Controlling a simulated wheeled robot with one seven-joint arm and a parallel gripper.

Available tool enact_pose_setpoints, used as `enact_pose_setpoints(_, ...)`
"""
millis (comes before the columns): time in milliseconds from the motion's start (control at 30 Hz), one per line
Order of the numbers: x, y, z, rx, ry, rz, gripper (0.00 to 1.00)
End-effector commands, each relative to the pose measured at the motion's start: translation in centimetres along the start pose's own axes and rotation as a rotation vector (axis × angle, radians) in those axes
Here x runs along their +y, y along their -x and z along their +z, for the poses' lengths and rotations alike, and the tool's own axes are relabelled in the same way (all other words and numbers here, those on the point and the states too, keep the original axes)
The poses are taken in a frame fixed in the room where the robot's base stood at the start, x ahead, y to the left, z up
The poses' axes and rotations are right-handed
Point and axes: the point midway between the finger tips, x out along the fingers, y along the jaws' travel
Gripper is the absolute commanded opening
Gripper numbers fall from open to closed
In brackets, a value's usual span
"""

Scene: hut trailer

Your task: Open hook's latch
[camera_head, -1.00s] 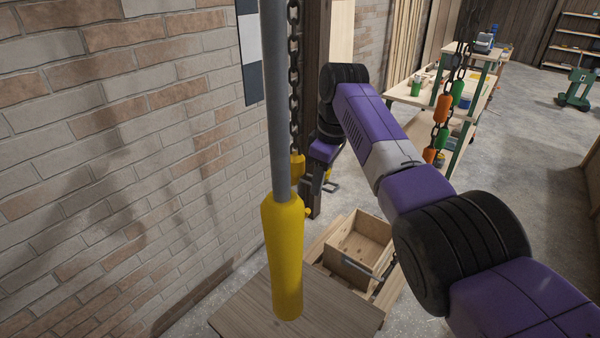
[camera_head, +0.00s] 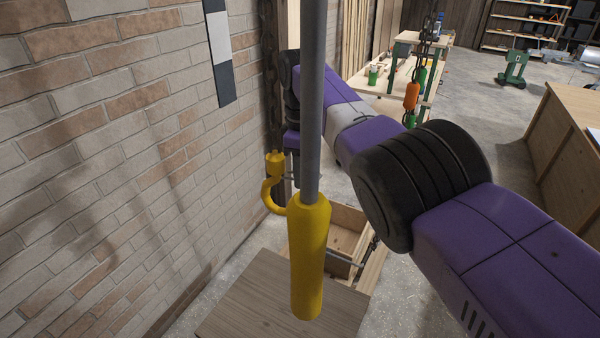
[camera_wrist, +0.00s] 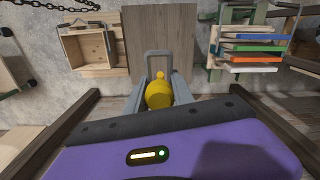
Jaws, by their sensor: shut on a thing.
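The yellow hook (camera_head: 272,190) hangs by the brick wall on a dark chain (camera_head: 268,80) in the head view, its curve facing the camera. My gripper is at the right side of the hook, largely hidden behind the grey pole and yellow grip in the head view. In the wrist view, my gripper (camera_wrist: 159,88) has its grey fingers on either side of the yellow hook part (camera_wrist: 159,94). A grey U-shaped loop (camera_wrist: 158,56) shows just beyond. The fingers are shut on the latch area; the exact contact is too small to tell.
A grey pole with a yellow lower end (camera_head: 308,260) hangs close in front. Below are a wooden tabletop (camera_head: 280,300) and an open wooden box (camera_head: 345,222). Orange and green hooks (camera_head: 411,97) hang farther right. The brick wall (camera_head: 120,150) is close on the left.

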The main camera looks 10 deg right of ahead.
Motion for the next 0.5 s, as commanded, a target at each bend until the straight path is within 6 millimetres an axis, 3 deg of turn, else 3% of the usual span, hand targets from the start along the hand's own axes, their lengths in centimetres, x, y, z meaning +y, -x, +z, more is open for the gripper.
enact_pose_setpoints(233, -0.11, -0.18, -0.10, 0.000, 0.002, -0.002, 0.00)
enact_pose_setpoints(267, -0.11, -0.18, -0.10, 0.000, 0.002, -0.002, 0.35)
enact_pose_setpoints(300, -0.11, -0.18, -0.10, 0.000, 0.002, -0.002, 0.42)
enact_pose_setpoints(367, -0.10, -0.16, -0.10, 0.000, 0.002, -0.002, 0.50)
enact_pose_setpoints(500, -0.07, -0.10, -0.08, 0.001, 0.001, -0.001, 0.50)
